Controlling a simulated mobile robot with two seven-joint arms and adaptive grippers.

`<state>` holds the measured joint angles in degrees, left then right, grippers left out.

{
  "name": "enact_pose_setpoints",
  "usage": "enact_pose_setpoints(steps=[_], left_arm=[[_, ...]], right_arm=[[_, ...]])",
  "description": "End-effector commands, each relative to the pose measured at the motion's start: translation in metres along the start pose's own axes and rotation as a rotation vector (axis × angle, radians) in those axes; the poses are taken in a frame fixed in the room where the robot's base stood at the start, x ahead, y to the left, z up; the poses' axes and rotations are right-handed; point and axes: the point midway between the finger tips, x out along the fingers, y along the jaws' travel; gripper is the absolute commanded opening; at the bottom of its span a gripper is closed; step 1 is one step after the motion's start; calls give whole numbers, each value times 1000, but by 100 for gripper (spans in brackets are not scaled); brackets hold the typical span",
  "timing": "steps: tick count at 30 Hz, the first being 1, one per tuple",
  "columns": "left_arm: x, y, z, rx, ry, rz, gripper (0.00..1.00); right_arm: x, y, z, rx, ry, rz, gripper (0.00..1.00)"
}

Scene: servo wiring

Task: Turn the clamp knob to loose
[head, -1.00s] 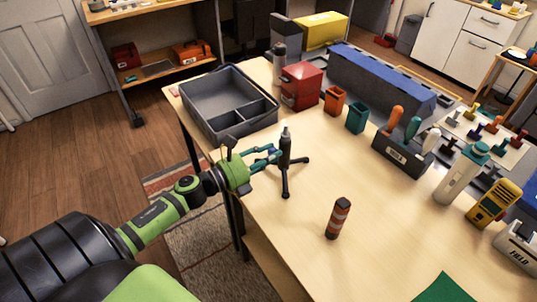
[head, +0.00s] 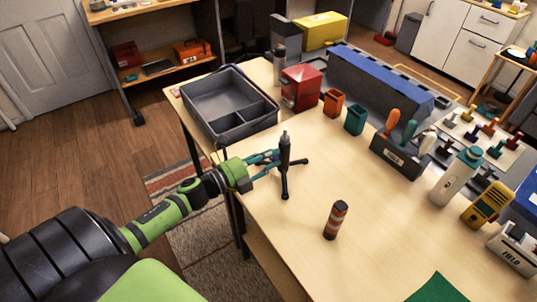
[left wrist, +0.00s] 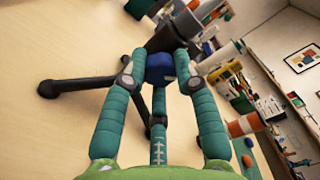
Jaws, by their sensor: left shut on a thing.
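A small black tripod stand (head: 285,178) stands upright on the table near its left edge, with a dark post on three splayed legs. Any marking on the knob does not show. My right gripper is not in view.
A grey divided tray (head: 222,138) lies behind the stand at the left. An orange and black striped cylinder (head: 336,220) stands in front at the right. A tool holder (head: 397,158) and a red box (head: 301,88) stand farther back. The table around the stand is mostly clear.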

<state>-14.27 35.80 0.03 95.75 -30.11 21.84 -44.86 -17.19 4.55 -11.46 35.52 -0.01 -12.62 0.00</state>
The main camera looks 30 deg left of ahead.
Motion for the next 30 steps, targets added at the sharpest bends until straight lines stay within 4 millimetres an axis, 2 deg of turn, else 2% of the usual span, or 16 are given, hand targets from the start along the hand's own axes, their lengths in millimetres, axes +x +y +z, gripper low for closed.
enact_pose_setpoints(steps=[18,30], left_arm=[[0,-2,1,-583,1,-3,0],[0,0,0,-864,2,-1,0]], right_arm=[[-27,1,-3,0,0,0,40],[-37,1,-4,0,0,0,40]])
